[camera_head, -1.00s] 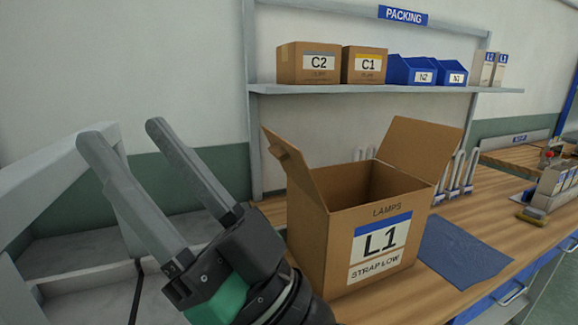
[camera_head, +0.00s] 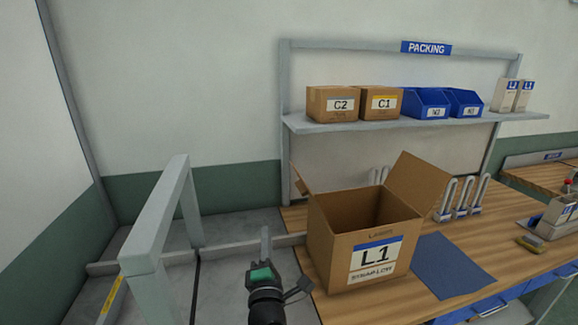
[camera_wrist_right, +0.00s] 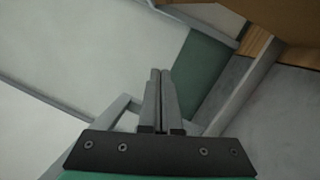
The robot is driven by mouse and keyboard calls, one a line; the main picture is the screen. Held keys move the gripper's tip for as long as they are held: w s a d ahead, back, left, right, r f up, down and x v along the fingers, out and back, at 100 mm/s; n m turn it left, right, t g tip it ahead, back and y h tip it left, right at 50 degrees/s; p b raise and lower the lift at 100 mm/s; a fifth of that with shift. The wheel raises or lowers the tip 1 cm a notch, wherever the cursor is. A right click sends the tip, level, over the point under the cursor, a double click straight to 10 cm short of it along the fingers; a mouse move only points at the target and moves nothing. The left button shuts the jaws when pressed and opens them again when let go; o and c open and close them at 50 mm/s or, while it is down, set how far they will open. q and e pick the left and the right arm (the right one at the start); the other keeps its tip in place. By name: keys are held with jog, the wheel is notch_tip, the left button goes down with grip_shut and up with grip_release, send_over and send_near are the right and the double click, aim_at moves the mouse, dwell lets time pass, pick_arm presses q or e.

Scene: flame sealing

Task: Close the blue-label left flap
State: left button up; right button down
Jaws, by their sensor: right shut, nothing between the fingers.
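The open cardboard box with the blue label (camera_head: 375,262), marked L1, stands on the wooden bench. Its left flap (camera_head: 302,178) stands up and leans outward, seen nearly edge-on. Its right flap (camera_head: 418,180) is raised and leans out to the right. My right gripper (camera_head: 266,235) is left of the box, below the left flap and apart from it, with its fingers shut and empty. In the right wrist view the shut fingers (camera_wrist_right: 160,75) lie side by side, and brown cardboard (camera_wrist_right: 285,20) shows at the upper right. My left gripper is not in view.
A blue mat (camera_head: 450,265) lies right of the box. White looped holders (camera_head: 462,195) stand behind it. A shelf (camera_head: 420,119) above holds small cartons and blue bins. A grey frame (camera_head: 152,225) stands at the left.

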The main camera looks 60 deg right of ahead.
pick_arm(q)
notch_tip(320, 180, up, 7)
jog(key=p, duration=0.3)
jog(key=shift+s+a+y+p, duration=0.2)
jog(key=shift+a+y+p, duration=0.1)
jog(key=shift+p, duration=0.1)
pick_arm(e)
jog(key=d+r+g, duration=0.1)
jog(key=d+r, duration=0.3)
jog(key=d, duration=0.9)
jog(key=shift+s+d+n, duration=0.15)
jog(key=shift+d+n, duration=0.05)
jog(key=shift+n, duration=0.2)
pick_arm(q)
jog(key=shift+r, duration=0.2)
pick_arm(e)
jog(key=shift+r, duration=0.15)
pick_arm(q)
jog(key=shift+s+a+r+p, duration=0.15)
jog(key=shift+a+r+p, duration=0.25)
jog(key=shift+p, duration=0.2)
pick_arm(e)
jog(key=shift+s+d+r, duration=0.15)
jog(key=shift+s+r, duration=0.05)
